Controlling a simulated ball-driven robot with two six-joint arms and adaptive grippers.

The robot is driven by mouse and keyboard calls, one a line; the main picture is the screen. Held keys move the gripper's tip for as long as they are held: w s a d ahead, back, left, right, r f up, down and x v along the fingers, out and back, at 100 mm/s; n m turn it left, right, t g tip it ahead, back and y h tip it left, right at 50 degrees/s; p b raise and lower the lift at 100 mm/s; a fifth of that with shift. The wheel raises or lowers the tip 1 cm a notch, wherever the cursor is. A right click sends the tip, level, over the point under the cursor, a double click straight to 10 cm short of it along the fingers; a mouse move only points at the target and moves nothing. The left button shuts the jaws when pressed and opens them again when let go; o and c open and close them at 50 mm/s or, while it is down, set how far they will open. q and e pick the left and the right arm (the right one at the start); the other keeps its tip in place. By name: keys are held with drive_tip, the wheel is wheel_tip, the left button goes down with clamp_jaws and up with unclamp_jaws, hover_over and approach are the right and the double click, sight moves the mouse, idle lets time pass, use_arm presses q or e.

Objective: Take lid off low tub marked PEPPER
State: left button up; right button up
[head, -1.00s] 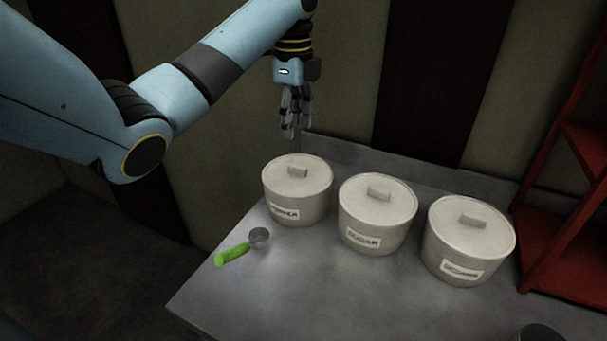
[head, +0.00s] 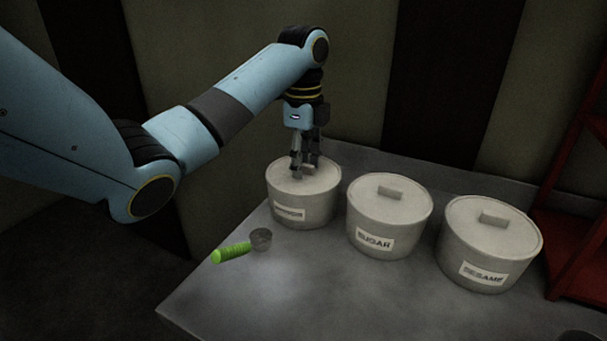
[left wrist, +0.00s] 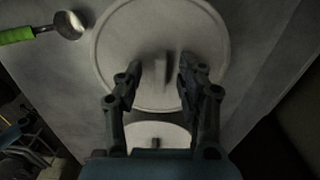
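The leftmost low tub (head: 301,212) stands on the grey counter; its label is too blurred to read clearly now. Its round lid (head: 282,180) is on, with a small block handle on top. The lid fills the middle of the left wrist view (left wrist: 122,40), with the handle (left wrist: 160,68) at its centre. My left gripper (head: 305,168) points straight down over this lid. Its fingers are open, one on each side of the handle, with a gap showing on both sides (left wrist: 161,72). My right gripper is not in view.
The SUGAR tub (head: 388,220) and SESAME tub (head: 487,247) stand to the right, both lidded. A metal scoop with a green handle (head: 232,253) lies in front of the left tub. A red shelf (head: 575,235) stands at the right. The front counter (head: 300,290) is clear.

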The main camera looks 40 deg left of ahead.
use_arm(q)
clamp_jaws()
drive_tip(key=shift+r, duration=0.1)
